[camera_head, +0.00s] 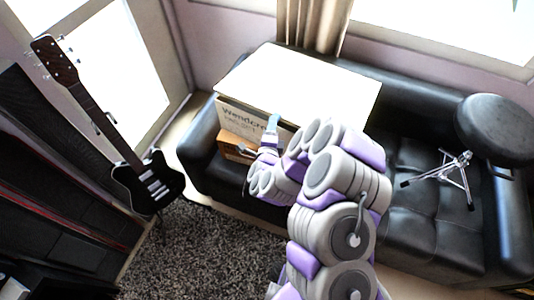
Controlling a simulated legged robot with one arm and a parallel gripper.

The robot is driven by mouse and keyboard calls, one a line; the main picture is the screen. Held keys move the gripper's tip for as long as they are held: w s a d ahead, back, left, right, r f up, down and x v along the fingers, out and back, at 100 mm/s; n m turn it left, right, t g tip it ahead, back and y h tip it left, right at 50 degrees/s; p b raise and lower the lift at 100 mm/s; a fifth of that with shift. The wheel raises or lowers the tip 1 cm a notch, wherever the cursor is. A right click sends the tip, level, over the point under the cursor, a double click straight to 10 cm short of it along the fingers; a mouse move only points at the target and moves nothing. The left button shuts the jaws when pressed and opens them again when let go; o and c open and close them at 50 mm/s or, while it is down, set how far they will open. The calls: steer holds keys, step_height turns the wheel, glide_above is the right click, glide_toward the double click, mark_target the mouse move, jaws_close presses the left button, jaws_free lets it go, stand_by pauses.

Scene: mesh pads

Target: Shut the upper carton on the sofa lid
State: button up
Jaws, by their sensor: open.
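The upper carton (240,118) is a pale box with dark printing on its front, on the black sofa (203,140). Its broad white top (300,80) lies spread toward the window, and my arm covers part of its right front. A brown carton (233,145) shows below it. My gripper (248,152) is at the front of the cartons, near the brown one. The jaws are small and partly lost against the box; I see nothing held, and I cannot tell whether they touch the carton.
A black guitar (147,184) stands at the left by a window. A round black stool seat or drum (498,128) and a chrome stand (455,170) are on the right of the sofa. The dark shaggy rug (190,245) in front is clear.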

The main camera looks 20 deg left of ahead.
steer(key=p+v, duration=0.6)
steer(key=v, duration=0.6)
steer(key=shift+s, duration=0.45)
steer(key=shift+f, duration=0.1)
steer(key=shift+c, duration=0.2)
